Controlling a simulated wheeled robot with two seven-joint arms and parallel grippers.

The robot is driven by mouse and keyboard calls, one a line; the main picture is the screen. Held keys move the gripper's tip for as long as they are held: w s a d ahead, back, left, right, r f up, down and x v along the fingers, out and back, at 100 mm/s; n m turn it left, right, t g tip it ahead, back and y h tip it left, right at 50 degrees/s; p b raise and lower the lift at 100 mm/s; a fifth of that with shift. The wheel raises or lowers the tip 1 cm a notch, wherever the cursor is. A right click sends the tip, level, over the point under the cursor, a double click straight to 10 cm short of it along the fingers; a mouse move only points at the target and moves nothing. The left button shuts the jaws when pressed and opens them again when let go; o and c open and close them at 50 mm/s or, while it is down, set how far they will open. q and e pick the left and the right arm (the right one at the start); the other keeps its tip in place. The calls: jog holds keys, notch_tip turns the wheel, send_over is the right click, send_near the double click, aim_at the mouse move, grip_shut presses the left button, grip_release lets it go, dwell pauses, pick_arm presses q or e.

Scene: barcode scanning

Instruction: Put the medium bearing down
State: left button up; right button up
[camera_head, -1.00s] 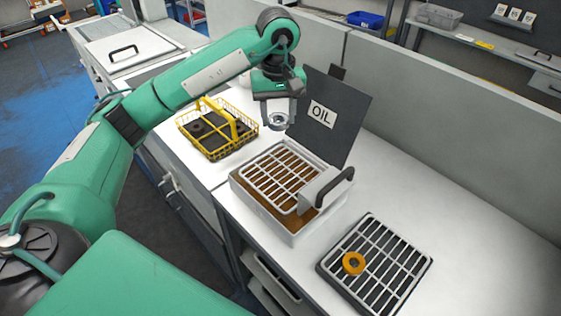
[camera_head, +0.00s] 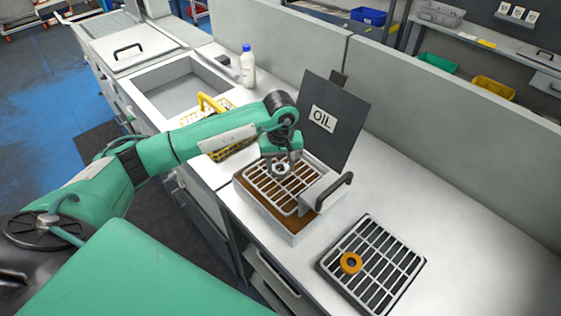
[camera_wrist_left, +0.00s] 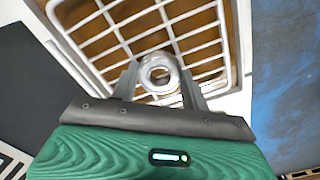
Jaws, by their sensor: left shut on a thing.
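My left gripper (camera_head: 281,165) is shut on a silver ring-shaped bearing (camera_head: 280,168). In the left wrist view the bearing (camera_wrist_left: 158,73) sits between the two fingertips (camera_wrist_left: 157,80), with a white wire rack behind it. The gripper is over the rack (camera_head: 263,184) of the oil tank (camera_head: 291,230); I cannot tell whether the bearing touches the rack. Brown liquid shows under the bars. An orange ring (camera_head: 350,263) lies on the grey grid rack (camera_head: 390,252) at the right. My right gripper is not in view.
A dark OIL sign panel (camera_head: 335,118) stands behind the tank, and a black handle (camera_head: 334,190) is at its right end. A yellow basket (camera_head: 228,150) is partly hidden behind my arm. A white bottle (camera_head: 247,68) stands near the sink (camera_head: 178,92).

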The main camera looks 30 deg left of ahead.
aim_at(281, 167)
pick_arm(q)
jog(key=shift+f, duration=0.15)
jog(key=shift+f, duration=0.1)
jog(key=o, duration=1.1)
jog(key=shift+c, duration=0.2)
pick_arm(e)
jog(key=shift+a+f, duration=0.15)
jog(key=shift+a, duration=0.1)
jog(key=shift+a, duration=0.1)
pick_arm(q)
jog(key=shift+r, duration=0.25)
notch_tip(281, 167, up, 12)
jog(key=b, duration=0.4)
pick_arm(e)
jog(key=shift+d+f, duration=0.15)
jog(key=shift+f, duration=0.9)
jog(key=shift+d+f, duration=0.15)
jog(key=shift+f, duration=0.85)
